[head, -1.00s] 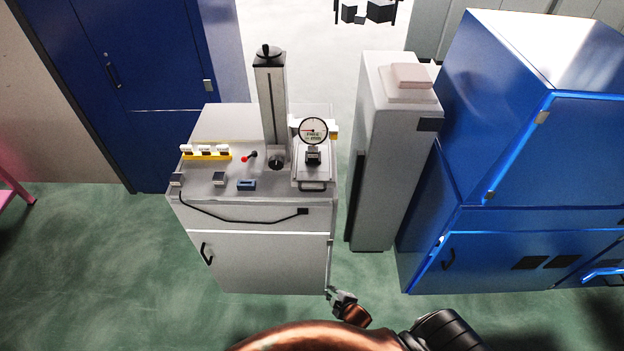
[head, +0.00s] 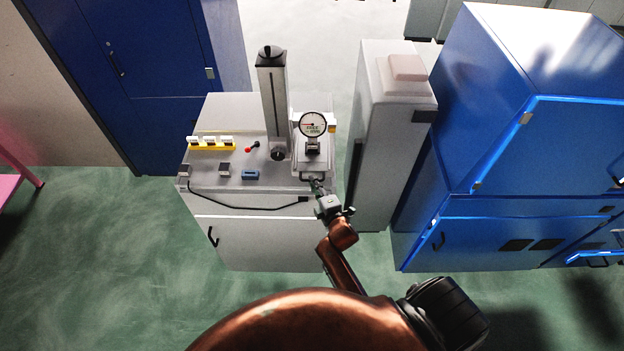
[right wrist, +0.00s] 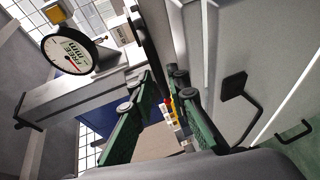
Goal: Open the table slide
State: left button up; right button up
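The table slide (head: 312,166) is a pale block on the right of the grey cabinet's top, with a round dial gauge (head: 313,124) above it and a bar handle (head: 309,179) at its front. In the right wrist view, the slide (right wrist: 85,92) and its dark handle (right wrist: 22,112) lie left of my fingers. My right gripper (head: 316,184) is at the cabinet's front right edge, close to the handle. Its green-padded fingers (right wrist: 160,128) stand apart, with no handle seen between them. Contact cannot be told. My left gripper is not in view.
The grey cabinet (head: 265,240) carries a tall column (head: 272,105), a red-tipped lever (head: 250,148) and a yellow strip of white blocks (head: 211,143). A grey pillar (head: 380,150) and blue machine (head: 500,180) stand to the right. Green floor is open at left.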

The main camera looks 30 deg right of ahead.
jog(key=shift+x, duration=0.9)
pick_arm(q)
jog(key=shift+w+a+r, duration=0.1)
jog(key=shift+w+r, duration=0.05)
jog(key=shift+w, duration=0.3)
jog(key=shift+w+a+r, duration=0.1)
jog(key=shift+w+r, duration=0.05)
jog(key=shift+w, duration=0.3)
pick_arm(e)
jog(key=shift+w, duration=0.2)
grip_shut()
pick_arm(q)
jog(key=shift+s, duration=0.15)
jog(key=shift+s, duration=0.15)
pick_arm(e)
jog(key=shift+f, duration=0.1)
